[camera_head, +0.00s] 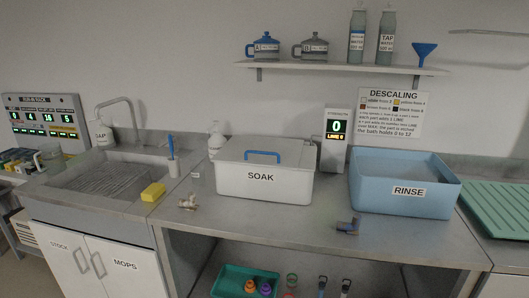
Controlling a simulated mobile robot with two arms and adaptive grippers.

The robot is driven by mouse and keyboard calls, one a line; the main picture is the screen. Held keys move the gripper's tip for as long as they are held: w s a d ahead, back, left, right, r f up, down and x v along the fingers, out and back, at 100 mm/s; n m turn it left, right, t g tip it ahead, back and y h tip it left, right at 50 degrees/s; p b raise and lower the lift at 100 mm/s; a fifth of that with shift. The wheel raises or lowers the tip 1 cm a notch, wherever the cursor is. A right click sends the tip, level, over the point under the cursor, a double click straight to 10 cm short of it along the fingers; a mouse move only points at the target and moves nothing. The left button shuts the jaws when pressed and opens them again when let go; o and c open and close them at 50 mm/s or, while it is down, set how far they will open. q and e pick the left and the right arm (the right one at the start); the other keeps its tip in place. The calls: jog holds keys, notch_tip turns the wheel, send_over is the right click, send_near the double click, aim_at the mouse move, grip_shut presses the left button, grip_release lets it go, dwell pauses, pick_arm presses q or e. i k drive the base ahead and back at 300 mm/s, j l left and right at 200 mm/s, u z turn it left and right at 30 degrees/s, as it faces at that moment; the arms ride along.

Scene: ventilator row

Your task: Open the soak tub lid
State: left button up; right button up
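The soak tub (262,184) is a white box labelled SOAK in the middle of the steel counter. Its light grey lid (270,149) lies flat on top, shut, with a blue handle (262,154) standing up from it. Neither of my grippers shows in the head view, so their state and distance from the tub cannot be seen.
A blue RINSE bin (404,182) stands right of the tub, with a strength display (334,140) behind and between.

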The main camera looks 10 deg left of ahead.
aim_at(291, 154)
jog(key=i+j, duration=0.35)
jog(key=j, duration=0.15)
jog(key=i+j, duration=0.35)
jog(key=j, duration=0.15)
